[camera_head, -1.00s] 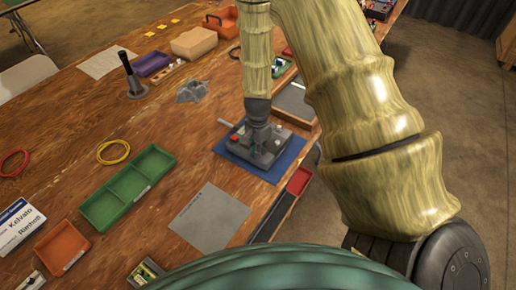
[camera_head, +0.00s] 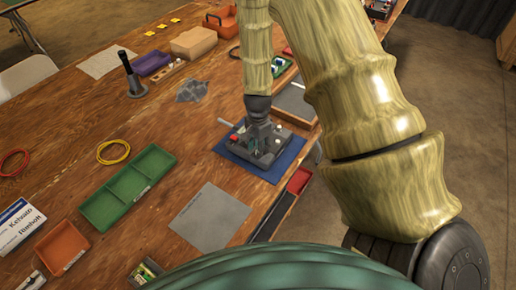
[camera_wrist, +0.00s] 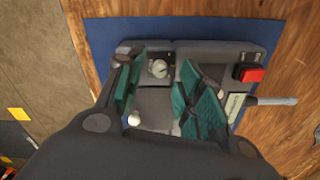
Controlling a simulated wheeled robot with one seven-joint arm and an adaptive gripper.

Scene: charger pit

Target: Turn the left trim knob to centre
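A grey control box (camera_head: 270,153) lies on a blue mat (camera_head: 282,167); the box also shows in the wrist view (camera_wrist: 225,50). A round silver trim knob (camera_wrist: 159,68) sits on the box. I cannot tell whether another knob hides behind my right finger. A red button (camera_wrist: 250,74), a pale ball-topped stick (camera_wrist: 133,118) and a lever with a grey handle (camera_wrist: 270,101) also show. My gripper (camera_wrist: 160,76) is open above the box, its green-padded fingers on either side of the silver knob with gaps. Contact is not visible. In the head view my gripper (camera_head: 260,132) hides part of the box.
A green tray (camera_head: 112,205), a grey sheet (camera_head: 212,218) and a dark tray with red (camera_head: 298,181) lie near the mat. A black upright handle (camera_head: 131,75) stands farther back. Wood around the mat's left side is clear.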

